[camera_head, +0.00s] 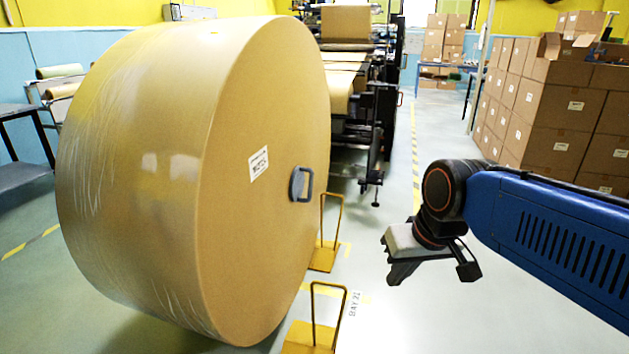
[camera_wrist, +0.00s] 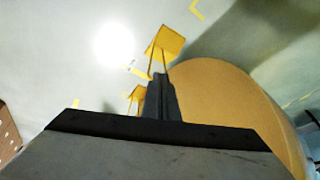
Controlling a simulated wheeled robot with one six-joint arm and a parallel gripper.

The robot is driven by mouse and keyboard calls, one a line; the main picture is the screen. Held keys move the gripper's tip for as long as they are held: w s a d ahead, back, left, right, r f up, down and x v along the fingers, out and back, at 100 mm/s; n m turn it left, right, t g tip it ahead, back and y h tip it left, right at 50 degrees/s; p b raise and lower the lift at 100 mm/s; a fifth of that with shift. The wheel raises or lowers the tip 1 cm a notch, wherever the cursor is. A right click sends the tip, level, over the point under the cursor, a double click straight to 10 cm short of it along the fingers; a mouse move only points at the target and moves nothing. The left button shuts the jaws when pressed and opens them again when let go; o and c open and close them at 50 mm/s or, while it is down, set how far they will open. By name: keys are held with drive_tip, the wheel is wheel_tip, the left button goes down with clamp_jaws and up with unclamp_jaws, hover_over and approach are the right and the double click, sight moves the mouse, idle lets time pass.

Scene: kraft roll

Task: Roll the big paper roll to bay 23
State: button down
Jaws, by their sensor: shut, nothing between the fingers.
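The big brown paper roll (camera_head: 265,130) stands on its rim, its flat face turned to the right. A white label (camera_head: 258,163) and a dark handle (camera_head: 300,184) are on that face. Two yellow chocks with upright handles, one farther (camera_head: 325,257) and one nearer (camera_head: 308,338), stand on the floor at the roll's right edge. My gripper (camera_head: 398,275) is shut and empty, right of the roll and apart from it. In the wrist view, its closed fingers (camera_wrist: 161,95) show before the chocks and the roll (camera_wrist: 220,100). Bay 23 is not identifiable.
A floor marking (camera_head: 354,304) beside the near chock seems to read BAY 21. A paper machine (camera_head: 350,90) stands behind the roll. Stacked cartons (camera_head: 550,120) line the right side. A dark table (camera_head: 20,172) is at left. An aisle of clear floor runs along the yellow dashed line (camera_head: 415,150).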

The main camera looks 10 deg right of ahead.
drive_tip(key=w+a+r+m+g+y, duration=0.1)
drive_tip(key=w+a+r+y, duration=0.15)
drive_tip(key=w, duration=0.95)
drive_tip(key=w+a+r+m+g+y, duration=0.15)
drive_tip(key=w+r, duration=0.25)
drive_tip(key=w, duration=0.7)
drive_tip(key=w+a+r+m+y, duration=0.1)
drive_tip(key=w+r+y, duration=0.15)
drive_tip(key=w, duration=0.95)
drive_tip(key=w+d+f+y, duration=0.2)
drive_tip(key=w+f, duration=0.1)
drive_tip(key=w, duration=0.7)
drive_tip(key=w+d+f+m+y, duration=0.1)
drive_tip(key=w+d+f+y, duration=0.15)
drive_tip(key=w, duration=0.75)
drive_tip(key=w+d+f+y, duration=0.2)
drive_tip(key=w+d+f, duration=0.1)
drive_tip(key=w, duration=0.6)
drive_tip(key=w+d+f+y, duration=0.3)
drive_tip(key=w+d+f, duration=0.2)
drive_tip(key=f, duration=0.4)
drive_tip(key=w+d+f+y, duration=0.2)
drive_tip(key=w+d+f, duration=0.3)
drive_tip(key=f, duration=0.3)
drive_tip(key=s+a+r, duration=0.2)
drive_tip(key=s+a, duration=0.1)
drive_tip(key=a, duration=0.8)
